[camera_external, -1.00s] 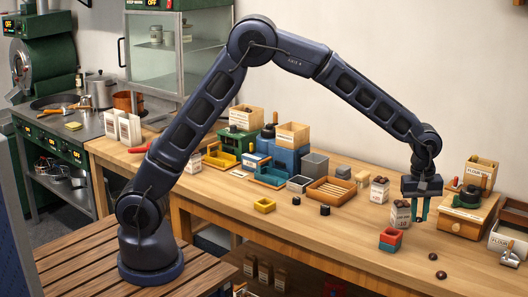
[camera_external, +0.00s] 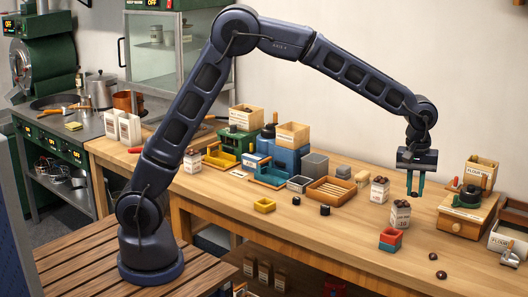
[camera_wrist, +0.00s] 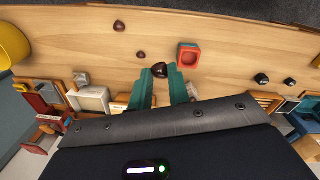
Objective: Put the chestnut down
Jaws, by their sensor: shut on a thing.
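My gripper (camera_external: 414,194) has teal fingers that point down, above the table and just behind and right of the front paper bag (camera_external: 400,216). In the wrist view, the fingertips (camera_wrist: 161,71) are shut on a dark brown chestnut (camera_wrist: 159,68). Dark chestnuts show at the top of the front bag. Two loose chestnuts lie on the table front: one (camera_external: 433,256) farther back and one (camera_external: 441,274) nearer the edge.
A red box on a blue one (camera_external: 390,239) stands left of the loose chestnuts. A second filled bag (camera_external: 379,190) stands behind left. The table front between these is mostly clear.

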